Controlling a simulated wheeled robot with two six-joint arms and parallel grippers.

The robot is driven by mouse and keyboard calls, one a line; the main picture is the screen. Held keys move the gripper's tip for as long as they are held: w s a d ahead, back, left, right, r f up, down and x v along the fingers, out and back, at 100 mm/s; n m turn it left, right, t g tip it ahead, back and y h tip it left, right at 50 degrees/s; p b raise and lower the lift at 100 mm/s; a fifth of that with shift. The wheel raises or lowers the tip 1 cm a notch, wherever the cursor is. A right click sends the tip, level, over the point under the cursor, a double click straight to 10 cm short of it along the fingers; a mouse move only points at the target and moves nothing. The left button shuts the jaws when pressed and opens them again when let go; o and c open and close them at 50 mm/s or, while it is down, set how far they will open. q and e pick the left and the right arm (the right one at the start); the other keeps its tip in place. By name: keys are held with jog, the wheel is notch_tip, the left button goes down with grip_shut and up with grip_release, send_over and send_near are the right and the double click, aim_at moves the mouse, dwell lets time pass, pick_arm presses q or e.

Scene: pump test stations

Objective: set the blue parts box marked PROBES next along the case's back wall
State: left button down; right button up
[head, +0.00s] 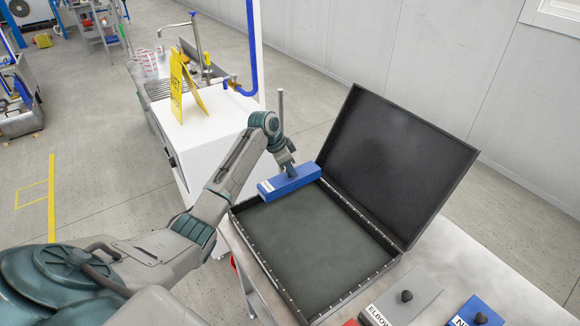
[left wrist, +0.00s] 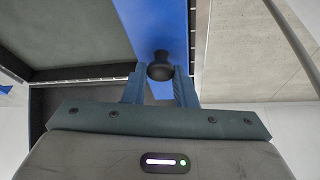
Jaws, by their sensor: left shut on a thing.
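A long blue parts box (head: 290,184) with a white label at its left end hangs from my left gripper (head: 288,168); the label is too small to read. In the left wrist view my left gripper (left wrist: 160,78) is shut on the black knob of the blue box (left wrist: 158,25). The open black case (head: 300,240) has a bare dark floor, and its lid (head: 398,165) stands up on the right. The box is over the upper-left end of the case, by its rim; I cannot tell whether it touches. My right gripper is out of view.
A grey box marked ELBOW (head: 400,300) and another blue box (head: 476,313), each with a black knob, sit on the table (head: 465,265) at lower right. A white cabinet (head: 210,135) with a yellow sign (head: 187,85) stands behind the case.

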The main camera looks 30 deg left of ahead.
aim_at(290, 176)
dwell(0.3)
pick_arm(q)
jog(key=shift+p, duration=0.35)
jog(key=shift+f, duration=0.15)
jog(key=shift+f+b, duration=0.45)
jog(key=shift+f, duration=1.05)
jog(key=shift+f, duration=0.1)
jog(key=shift+f, duration=0.5)
jog(key=shift+f+b, duration=0.35)
jog(key=shift+f, duration=0.15)
dwell(0.4)
